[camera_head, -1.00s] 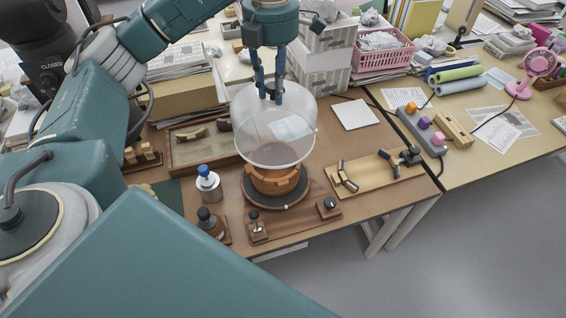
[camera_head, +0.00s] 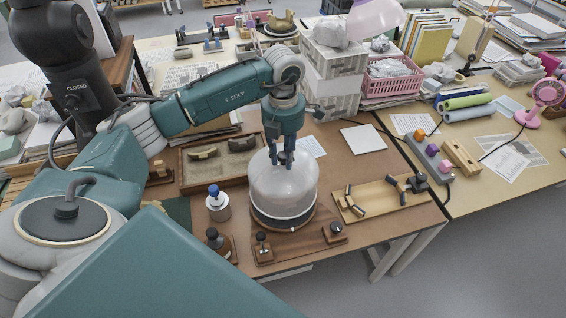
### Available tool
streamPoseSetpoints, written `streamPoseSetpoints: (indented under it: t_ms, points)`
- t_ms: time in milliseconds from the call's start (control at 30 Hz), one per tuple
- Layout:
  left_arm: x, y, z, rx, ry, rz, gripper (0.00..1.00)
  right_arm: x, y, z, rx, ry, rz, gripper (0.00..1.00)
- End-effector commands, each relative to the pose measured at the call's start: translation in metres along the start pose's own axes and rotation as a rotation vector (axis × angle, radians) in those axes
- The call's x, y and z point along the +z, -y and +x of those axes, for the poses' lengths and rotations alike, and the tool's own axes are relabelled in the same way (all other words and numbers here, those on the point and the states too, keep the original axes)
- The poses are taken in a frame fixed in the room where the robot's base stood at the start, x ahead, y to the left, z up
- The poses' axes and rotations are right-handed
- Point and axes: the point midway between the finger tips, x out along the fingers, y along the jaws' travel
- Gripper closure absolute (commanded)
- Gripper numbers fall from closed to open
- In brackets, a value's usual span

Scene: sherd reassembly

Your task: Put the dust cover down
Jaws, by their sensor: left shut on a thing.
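The clear dust cover (camera_head: 283,188) is a domed bell shape with a small knob on top. It stands upright over the round dark turntable (camera_head: 309,222), its lower rim down at or very near the turntable's surface; I cannot tell if it touches all round. The brown pot seen under it earlier is hardly visible through the cover now. My left gripper (camera_head: 283,163) points down from above and is shut on the cover's top knob. My right gripper is not in view.
A sand tray with sherds (camera_head: 184,184) lies behind left. A blue-capped bottle (camera_head: 217,204) and a dark-capped brown bottle (camera_head: 216,241) stand close left. A wooden board with black clamps (camera_head: 381,198) lies right. A white sheet (camera_head: 363,139) lies behind it.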

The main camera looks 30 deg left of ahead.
Motion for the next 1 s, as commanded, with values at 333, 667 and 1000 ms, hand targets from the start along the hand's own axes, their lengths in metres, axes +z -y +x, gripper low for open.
streamPoseSetpoints:
  t_ms: [333, 667, 1000]
  points:
    - [-0.001, 0.000, 0.039, 0.000, -0.001, 0.000, 1.00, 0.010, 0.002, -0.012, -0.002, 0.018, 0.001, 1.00]
    - [-0.001, 0.000, 0.044, 0.000, -0.001, 0.001, 1.00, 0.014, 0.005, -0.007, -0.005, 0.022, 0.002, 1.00]
    - [-0.001, 0.000, 0.052, 0.000, -0.001, 0.001, 1.00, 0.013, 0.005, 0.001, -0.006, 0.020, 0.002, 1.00]
